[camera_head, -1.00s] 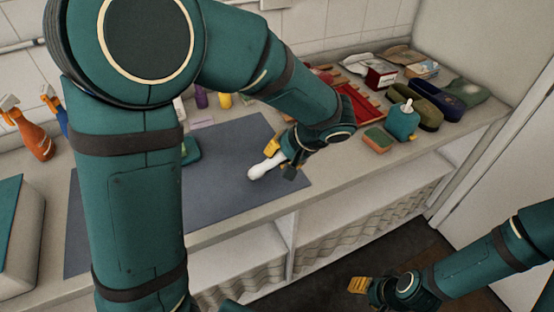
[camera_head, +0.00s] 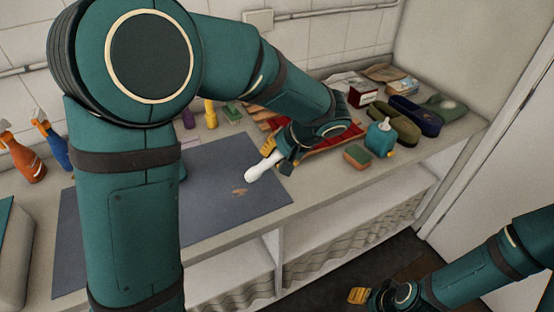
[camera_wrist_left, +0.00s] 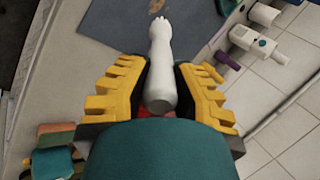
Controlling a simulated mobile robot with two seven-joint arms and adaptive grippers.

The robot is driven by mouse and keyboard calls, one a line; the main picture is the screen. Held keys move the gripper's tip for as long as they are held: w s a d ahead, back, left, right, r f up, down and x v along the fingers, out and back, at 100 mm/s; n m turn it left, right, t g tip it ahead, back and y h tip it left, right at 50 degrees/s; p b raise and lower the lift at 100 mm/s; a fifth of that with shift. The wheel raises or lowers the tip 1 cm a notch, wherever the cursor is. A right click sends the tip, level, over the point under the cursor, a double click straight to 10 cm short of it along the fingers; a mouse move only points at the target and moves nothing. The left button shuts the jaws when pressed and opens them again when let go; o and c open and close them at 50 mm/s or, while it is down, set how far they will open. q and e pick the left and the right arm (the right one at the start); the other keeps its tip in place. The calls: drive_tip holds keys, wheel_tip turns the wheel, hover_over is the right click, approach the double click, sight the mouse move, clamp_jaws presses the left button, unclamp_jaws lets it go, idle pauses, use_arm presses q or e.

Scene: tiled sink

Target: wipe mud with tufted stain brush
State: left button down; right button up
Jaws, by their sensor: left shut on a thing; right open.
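A small brown mud patch (camera_head: 240,191) lies on the grey-blue mat (camera_head: 215,215). It also shows at the top of the left wrist view (camera_wrist_left: 157,5), just beyond the brush's far end. My left gripper (camera_head: 279,147) is shut on a white brush (camera_head: 258,168). The brush's far end points at the mud, up and right of it in the head view; its height above the mat is unclear. In the left wrist view the white brush (camera_wrist_left: 162,65) sits between the yellow fingers. My right gripper (camera_head: 358,295) is open and empty, low at the right.
A sponge (camera_head: 357,155), a teal bottle (camera_head: 380,138), dark cases (camera_head: 397,125) and a red rack (camera_head: 330,135) stand right of the mat. Spray bottles (camera_head: 25,160) stand at the far left. The mat near the mud is clear; the counter's front edge is close.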

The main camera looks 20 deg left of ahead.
use_arm(q)
wheel_tip(320, 180, up, 3)
drive_tip(key=shift+s+a+f+p, duration=0.1)
drive_tip(key=shift+p, duration=0.65)
drive_tip(key=shift+r, duration=0.25)
drive_tip(key=shift+f, duration=0.1)
drive_tip(key=shift+w+a+f, duration=0.25)
drive_tip(key=shift+w+a, duration=0.2)
drive_tip(key=shift+w+a+f, duration=0.2)
drive_tip(key=shift+w+a, duration=0.2)
drive_tip(key=shift+a, duration=0.05)
